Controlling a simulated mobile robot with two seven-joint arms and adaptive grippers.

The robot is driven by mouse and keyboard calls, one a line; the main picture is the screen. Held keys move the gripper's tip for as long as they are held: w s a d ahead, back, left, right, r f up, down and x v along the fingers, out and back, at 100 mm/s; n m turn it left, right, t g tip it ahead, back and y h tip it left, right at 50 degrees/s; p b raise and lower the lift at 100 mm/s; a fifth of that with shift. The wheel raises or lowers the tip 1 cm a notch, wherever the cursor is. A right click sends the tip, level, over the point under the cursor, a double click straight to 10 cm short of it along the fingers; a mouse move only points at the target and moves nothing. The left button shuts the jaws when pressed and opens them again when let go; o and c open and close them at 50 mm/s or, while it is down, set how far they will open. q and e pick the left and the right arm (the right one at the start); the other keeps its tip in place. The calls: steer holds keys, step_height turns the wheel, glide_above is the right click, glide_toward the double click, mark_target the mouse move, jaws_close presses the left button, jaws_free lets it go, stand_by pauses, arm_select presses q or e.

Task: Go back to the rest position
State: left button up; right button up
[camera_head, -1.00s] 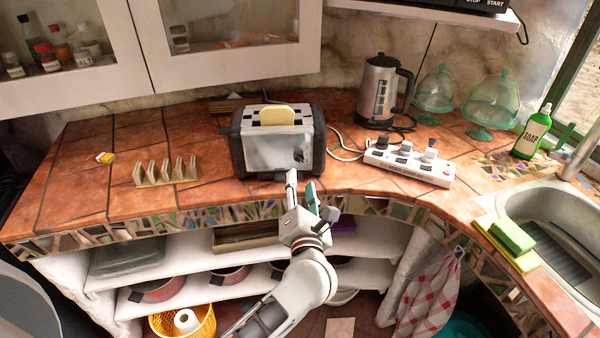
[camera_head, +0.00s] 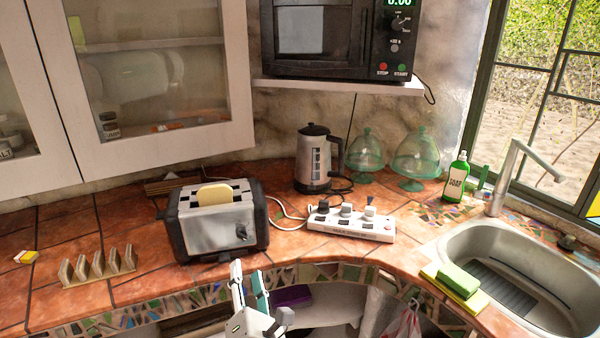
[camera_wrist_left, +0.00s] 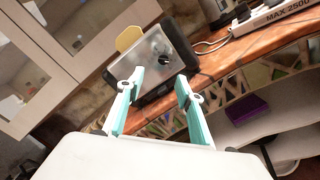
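My left gripper (camera_head: 249,287) is in front of the counter edge, below the toaster, pointing up. In the left wrist view its two teal-lined fingers (camera_wrist_left: 158,105) stand apart with nothing between them. The silver and black toaster (camera_head: 217,225) stands on the tiled counter with a slice of bread (camera_head: 214,194) in its top; it also shows in the left wrist view (camera_wrist_left: 155,62), beyond the fingers and apart from them. My right gripper is in neither view.
A toast rack (camera_head: 97,266) stands left of the toaster. A power strip (camera_head: 350,222), a kettle (camera_head: 314,165) and glass domes (camera_head: 415,155) are to the right. The sink (camera_head: 530,262) is at far right. Shelves sit under the counter edge.

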arm_select(q)
steer(key=s+d+f+m+h, duration=0.1)
steer(key=s+f+m+h, duration=0.4)
steer(key=m, duration=0.7)
steer(key=s+d+f+m+h, duration=0.2)
steer(key=s+f+m+h, duration=0.35)
steer(key=m, duration=0.75)
steer(key=s+a+f+m+g+y, duration=0.1)
steer(key=s+a+f+m+g, duration=0.2)
steer(key=f, duration=0.7)
steer(key=s+a+f+m+g+y, duration=0.1)
steer(key=s+a+f+m+g, duration=0.3)
steer(key=f, duration=0.6)
steer(key=s+a+m, duration=0.2)
steer(key=s, duration=0.1)
steer(key=shift+s+a+f, duration=0.15)
steer(key=shift+s+a, duration=0.15)
steer(key=shift+a, duration=0.05)
